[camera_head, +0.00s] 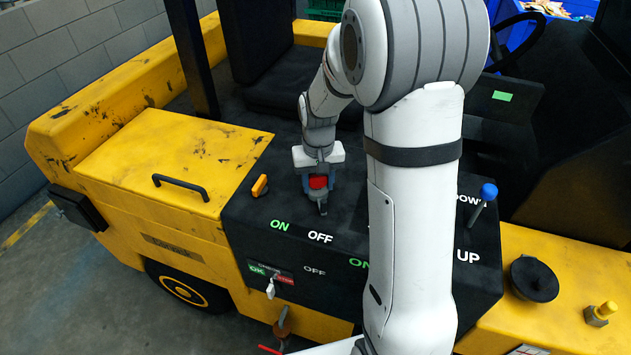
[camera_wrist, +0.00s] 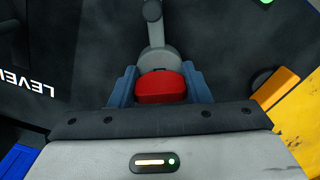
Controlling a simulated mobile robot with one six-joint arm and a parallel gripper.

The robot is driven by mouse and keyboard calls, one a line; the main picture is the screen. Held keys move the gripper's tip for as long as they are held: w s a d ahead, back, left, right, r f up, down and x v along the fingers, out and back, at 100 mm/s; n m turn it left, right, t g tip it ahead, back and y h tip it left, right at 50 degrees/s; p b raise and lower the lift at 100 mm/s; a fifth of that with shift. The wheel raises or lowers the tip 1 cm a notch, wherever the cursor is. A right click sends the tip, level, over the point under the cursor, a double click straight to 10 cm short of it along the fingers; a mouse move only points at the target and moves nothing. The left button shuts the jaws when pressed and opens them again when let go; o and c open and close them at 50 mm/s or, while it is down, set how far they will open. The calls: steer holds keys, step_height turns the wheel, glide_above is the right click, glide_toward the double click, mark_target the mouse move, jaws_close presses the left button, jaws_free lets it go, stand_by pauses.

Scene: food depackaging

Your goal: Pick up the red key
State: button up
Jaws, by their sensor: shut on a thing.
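The red key (camera_head: 318,182) has a red grip and a grey shank, and it is on the black control panel (camera_head: 262,215) of the yellow vehicle. In the wrist view the red key (camera_wrist: 160,87) sits between the two blue fingers of my gripper (camera_wrist: 160,78), with its grey shank pointing up the picture. My gripper (camera_head: 318,178) is shut on the red grip, pointing down at the panel. I cannot tell whether the shank is still seated in the panel.
An orange switch (camera_head: 260,186) stands just left of my gripper and also shows in the wrist view (camera_wrist: 275,88). A blue-knobbed lever (camera_head: 488,192) and a black round knob (camera_head: 533,279) stand to the right. A white key-like piece (camera_head: 270,289) hangs on the panel's front.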

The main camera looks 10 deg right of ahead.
step_height(320, 180, up, 10)
steer(key=shift+b, duration=0.6)
